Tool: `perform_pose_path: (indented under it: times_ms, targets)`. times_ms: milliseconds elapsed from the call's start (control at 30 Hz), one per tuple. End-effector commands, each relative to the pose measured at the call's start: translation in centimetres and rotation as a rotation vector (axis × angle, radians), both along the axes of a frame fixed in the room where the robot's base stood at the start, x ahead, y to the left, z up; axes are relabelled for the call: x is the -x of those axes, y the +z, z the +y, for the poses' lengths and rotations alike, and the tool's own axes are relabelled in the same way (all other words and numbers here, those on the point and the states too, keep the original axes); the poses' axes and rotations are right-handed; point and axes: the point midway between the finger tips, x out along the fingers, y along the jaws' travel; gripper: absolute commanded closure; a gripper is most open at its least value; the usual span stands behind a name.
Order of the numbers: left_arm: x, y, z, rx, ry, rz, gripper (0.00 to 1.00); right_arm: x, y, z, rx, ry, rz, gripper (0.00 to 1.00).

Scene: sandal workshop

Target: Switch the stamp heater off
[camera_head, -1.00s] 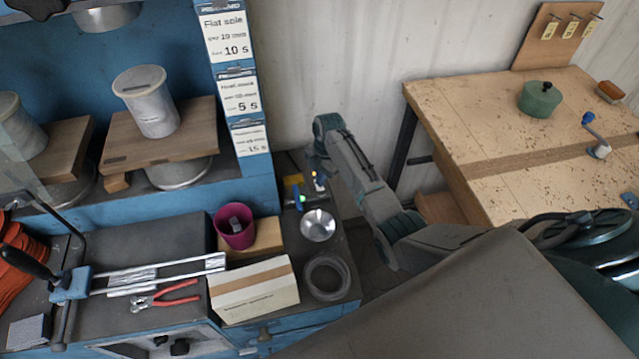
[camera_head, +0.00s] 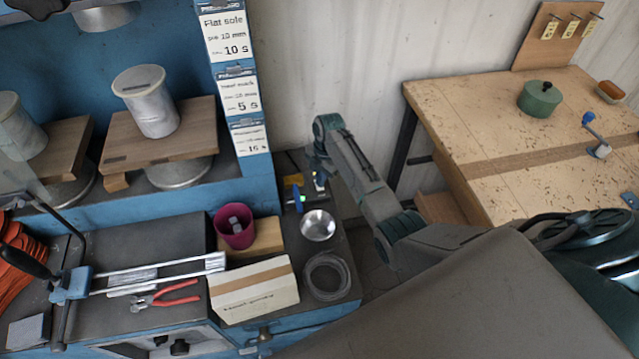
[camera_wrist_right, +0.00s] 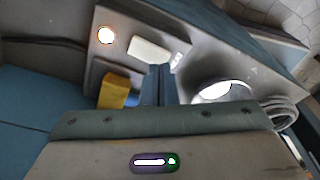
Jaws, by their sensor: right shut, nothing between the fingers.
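A grey panel (camera_wrist_right: 125,25), apparently the stamp heater's, fills the upper middle of the right wrist view. On it a round lamp (camera_wrist_right: 106,35) glows orange-white. A pale rectangular piece (camera_wrist_right: 149,49) sits to the lamp's right; I cannot tell if it is a switch or a label. My right gripper (camera_wrist_right: 157,84) is shut and empty, its fingertips just below the pale piece; contact cannot be told. In the head view my right gripper (camera_head: 299,199) is small, at the bench's back right, and largely hides the heater. My left gripper is not in view.
A yellow block (camera_wrist_right: 114,90) is close left of the fingers. A metal bowl (camera_head: 318,226) and wire coil (camera_head: 327,277) lie in front on the bench. A magenta cup (camera_head: 234,226) and cardboard box (camera_head: 254,290) stand to the left. A wooden worktable (camera_head: 480,130) is at right.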

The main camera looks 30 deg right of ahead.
Motion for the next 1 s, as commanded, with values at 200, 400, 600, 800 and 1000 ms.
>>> perform_pose_path:
  times_ms: [200,400,600,800,1000]
  targets:
    - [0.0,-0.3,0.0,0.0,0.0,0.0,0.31,0.0,-0.4,0.0,0.0,0.0,0.0,1.0]
    - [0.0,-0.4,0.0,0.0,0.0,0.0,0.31,0.0,-0.7,0.0,0.0,0.0,0.0,1.0]
    - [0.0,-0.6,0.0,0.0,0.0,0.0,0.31,0.0,-1.0,0.0,0.0,0.0,0.0,1.0]
    - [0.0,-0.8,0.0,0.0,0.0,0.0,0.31,0.0,-1.3,0.0,0.0,0.0,0.0,1.0]
    - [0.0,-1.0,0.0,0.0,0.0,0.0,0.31,0.0,-1.6,0.0,0.0,0.0,0.0,1.0]
